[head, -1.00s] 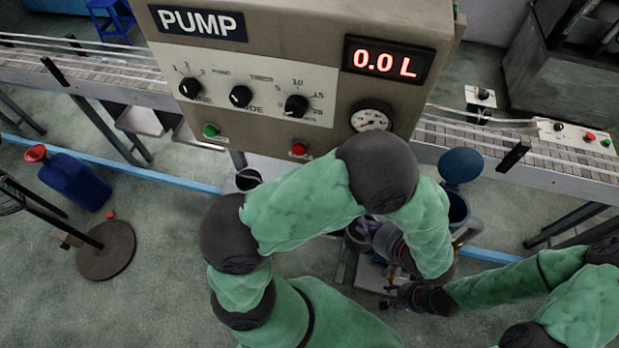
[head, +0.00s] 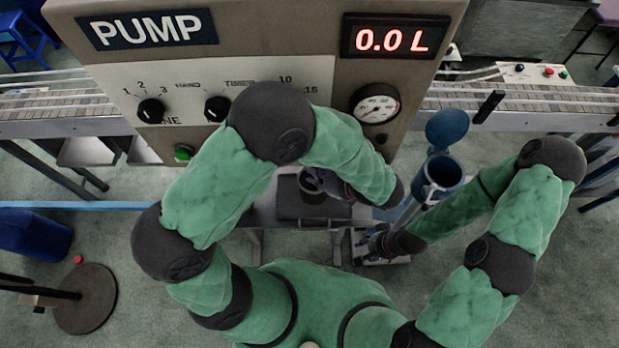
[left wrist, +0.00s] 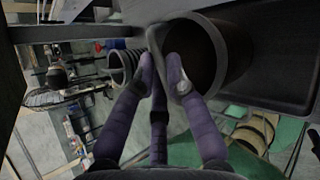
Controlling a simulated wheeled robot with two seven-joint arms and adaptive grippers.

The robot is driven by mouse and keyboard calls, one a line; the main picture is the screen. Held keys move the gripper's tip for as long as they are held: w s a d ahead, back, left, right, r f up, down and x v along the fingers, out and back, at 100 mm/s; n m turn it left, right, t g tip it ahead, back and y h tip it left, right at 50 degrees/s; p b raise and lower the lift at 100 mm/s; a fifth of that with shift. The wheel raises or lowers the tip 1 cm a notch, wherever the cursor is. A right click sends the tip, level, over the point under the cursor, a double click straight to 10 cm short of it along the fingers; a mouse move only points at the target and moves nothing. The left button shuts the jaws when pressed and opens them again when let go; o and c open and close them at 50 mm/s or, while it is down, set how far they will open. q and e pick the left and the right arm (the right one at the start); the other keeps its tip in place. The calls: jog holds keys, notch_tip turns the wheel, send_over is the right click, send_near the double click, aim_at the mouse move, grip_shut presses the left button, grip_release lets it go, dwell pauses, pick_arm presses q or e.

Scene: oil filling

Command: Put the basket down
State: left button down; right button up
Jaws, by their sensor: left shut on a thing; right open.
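The basket (head: 313,184) is a dark, round, bucket-like container under the pump's front, at the dark tray on the grey stand. In the left wrist view the basket (left wrist: 226,45) shows its open rim close to the fingers. My left gripper (head: 336,186) is shut on the basket's edge or handle; its purple fingers (left wrist: 166,68) meet there in the left wrist view. Whether the basket's bottom touches the tray cannot be told. My right gripper (head: 368,240) is open, low and to the right of the basket, partly hidden by its own wrist.
The pump box (head: 250,60) reads 0.0 L and stands close behind my left arm. A blue lidded bin (head: 440,172) stands at the right. The dark tray (head: 290,208) is on the stand. A conveyor (head: 540,108) runs behind. A round base (head: 85,298) is at left.

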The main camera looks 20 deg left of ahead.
pick_arm(q)
jog(key=shift+f+b, duration=1.75)
jog(key=shift+b, duration=0.05)
jog(key=shift+d+r, duration=0.1)
jog(key=shift+f, duration=0.2)
jog(key=c, duration=1.3)
grip_release()
jog(key=shift+o, duration=0.2)
jog(key=shift+r, duration=0.1)
